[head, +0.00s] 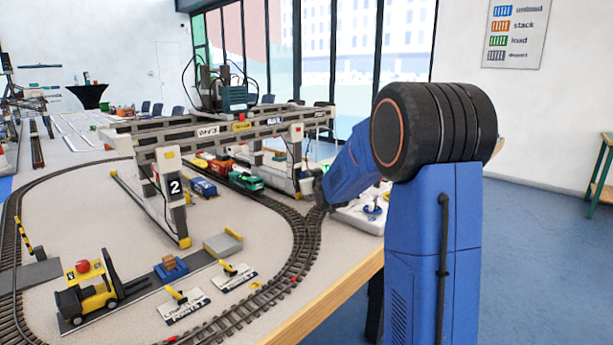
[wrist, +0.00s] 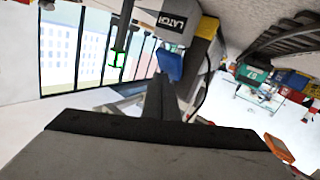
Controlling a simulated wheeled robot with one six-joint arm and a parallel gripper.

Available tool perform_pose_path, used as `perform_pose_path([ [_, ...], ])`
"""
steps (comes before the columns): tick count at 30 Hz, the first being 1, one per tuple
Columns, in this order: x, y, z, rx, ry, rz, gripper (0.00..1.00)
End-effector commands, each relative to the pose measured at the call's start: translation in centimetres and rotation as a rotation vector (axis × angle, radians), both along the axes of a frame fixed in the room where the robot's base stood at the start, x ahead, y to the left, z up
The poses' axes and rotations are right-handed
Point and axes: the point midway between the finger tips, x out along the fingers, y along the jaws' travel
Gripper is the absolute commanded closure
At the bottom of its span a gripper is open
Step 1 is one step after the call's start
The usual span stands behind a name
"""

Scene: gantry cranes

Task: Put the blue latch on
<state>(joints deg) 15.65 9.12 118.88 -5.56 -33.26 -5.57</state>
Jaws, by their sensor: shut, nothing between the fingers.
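In the wrist view a grey housing with a white LATCH label (wrist: 171,22) is at the top. The blue latch (wrist: 169,63) is a small blue paddle sticking out below that label. My gripper (wrist: 160,82) is shut and empty; its dark fingertips point at the blue latch, very close below it in the picture. I cannot tell whether they touch. In the head view my gripper (head: 318,190) is by the right-hand foot of the gantry crane (head: 240,128), and I cannot make out the latch there.
The crane stands over model rail track (head: 298,235) with a green locomotive (head: 246,181) and a blue wagon (head: 203,187). A yellow forklift (head: 88,293) and two lever plates (head: 184,305) are at the front left. The wooden table edge (head: 335,295) runs beside my arm.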

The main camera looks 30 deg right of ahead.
Motion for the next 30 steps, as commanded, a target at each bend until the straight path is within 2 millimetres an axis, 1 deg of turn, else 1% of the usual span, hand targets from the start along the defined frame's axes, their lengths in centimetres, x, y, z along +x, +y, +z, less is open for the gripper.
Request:
perform_pose_path([
  [30,0.70,0.24,-0.63,0.001,0.000,0.000,1.00],
])
